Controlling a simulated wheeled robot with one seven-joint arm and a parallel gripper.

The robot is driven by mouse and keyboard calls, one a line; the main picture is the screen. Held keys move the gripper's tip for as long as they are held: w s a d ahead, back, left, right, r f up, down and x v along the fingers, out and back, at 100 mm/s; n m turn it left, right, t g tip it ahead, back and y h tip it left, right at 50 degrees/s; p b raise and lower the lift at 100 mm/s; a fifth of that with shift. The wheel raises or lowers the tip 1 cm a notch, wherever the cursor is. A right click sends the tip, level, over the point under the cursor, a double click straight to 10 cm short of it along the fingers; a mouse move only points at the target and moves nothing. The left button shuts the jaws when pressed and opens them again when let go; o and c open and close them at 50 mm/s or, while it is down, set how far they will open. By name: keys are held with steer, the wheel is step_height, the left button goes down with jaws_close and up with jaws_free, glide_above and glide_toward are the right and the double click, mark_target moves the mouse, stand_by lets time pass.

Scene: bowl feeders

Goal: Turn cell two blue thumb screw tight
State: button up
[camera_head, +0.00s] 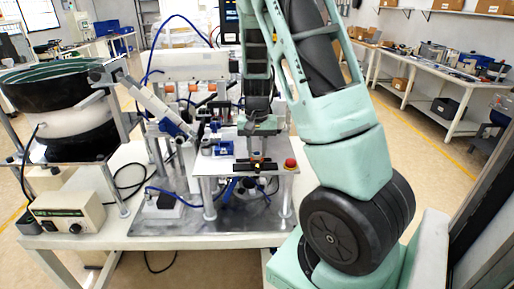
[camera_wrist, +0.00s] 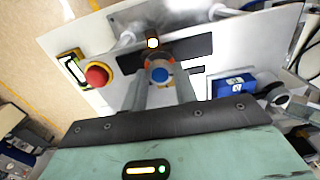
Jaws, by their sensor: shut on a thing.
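The blue thumb screw (camera_wrist: 159,74) shows in the wrist view, a round blue head with orange-brown around it. It sits at a black bar on the white plate (camera_wrist: 115,69). My gripper (camera_wrist: 160,83) points down at it, with one finger on each side of the head, and is shut on it. In the head view my gripper (camera_head: 257,153) is low over the black bar (camera_head: 256,167) at the plate's front. The screw head is hidden or too small to make out there.
A red button (camera_wrist: 97,75) stands close beside the bar; it also shows in the head view (camera_head: 290,163). A blue block (camera_wrist: 233,86) sits on the plate's other side. A bowl feeder (camera_head: 60,105) and a control box (camera_head: 66,217) stand at the left.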

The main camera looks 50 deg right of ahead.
mark_target(257, 153)
steer(key=m+p, duration=0.1)
steer(key=m, duration=0.2)
steer(key=shift+r, duration=0.15)
steer(key=shift+w+d+m+p, duration=0.1)
steer(key=shift+m+p, duration=0.8)
steer(key=shift+m, duration=1)
steer(key=o, duration=1)
steer(key=shift+c, duration=0.2)
step_height(257, 153, up, 17)
steer(key=b, duration=0.1)
steer(key=shift+b, duration=0.35)
steer(key=shift+r, duration=0.1)
